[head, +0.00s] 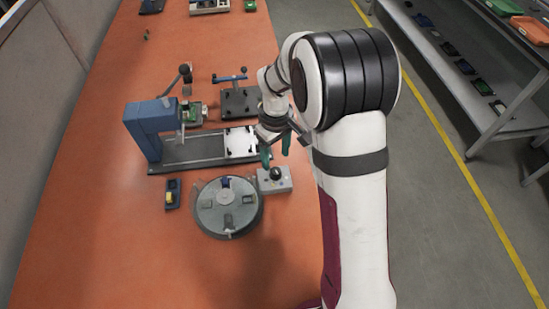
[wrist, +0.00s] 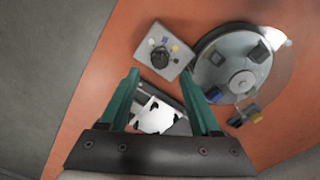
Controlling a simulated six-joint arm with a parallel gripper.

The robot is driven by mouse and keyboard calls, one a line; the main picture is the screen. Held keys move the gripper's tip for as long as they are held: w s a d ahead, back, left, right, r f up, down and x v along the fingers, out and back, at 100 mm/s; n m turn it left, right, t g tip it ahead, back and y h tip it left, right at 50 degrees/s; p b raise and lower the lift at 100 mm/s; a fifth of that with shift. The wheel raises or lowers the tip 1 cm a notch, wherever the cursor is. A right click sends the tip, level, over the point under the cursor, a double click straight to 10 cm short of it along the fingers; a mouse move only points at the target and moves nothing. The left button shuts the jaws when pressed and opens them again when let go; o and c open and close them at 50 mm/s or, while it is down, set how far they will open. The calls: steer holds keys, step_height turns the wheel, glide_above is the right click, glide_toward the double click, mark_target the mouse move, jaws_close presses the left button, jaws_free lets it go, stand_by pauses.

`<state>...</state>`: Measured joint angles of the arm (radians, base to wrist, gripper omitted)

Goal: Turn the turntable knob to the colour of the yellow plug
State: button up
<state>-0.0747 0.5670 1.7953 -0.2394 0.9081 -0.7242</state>
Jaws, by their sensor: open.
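The grey round turntable (head: 209,217) stands on the orange table, with several dark blocks on its top; it also shows in the wrist view (wrist: 234,75). Next to it is a grey control box (head: 267,186) with a black knob (head: 276,173). In the wrist view the knob (wrist: 159,57) sits among small coloured marks, including yellow and blue; its pointing direction is unclear. The yellow plug (head: 170,197) is in a dark holder left of the turntable. My gripper (head: 276,155) is open, its green fingers above and behind the control box, apart from the knob.
A blue press-like fixture (head: 150,118) with a rail and white plate (head: 241,143) stands behind the turntable. A dark stand with a blue handle (head: 230,78) is farther back. The table in front of the turntable is clear. A shelf (head: 490,75) stands at right.

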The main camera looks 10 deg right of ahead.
mark_target(276, 170)
step_height(276, 170, down, 6)
steer(key=shift+f, duration=0.2)
jaws_close()
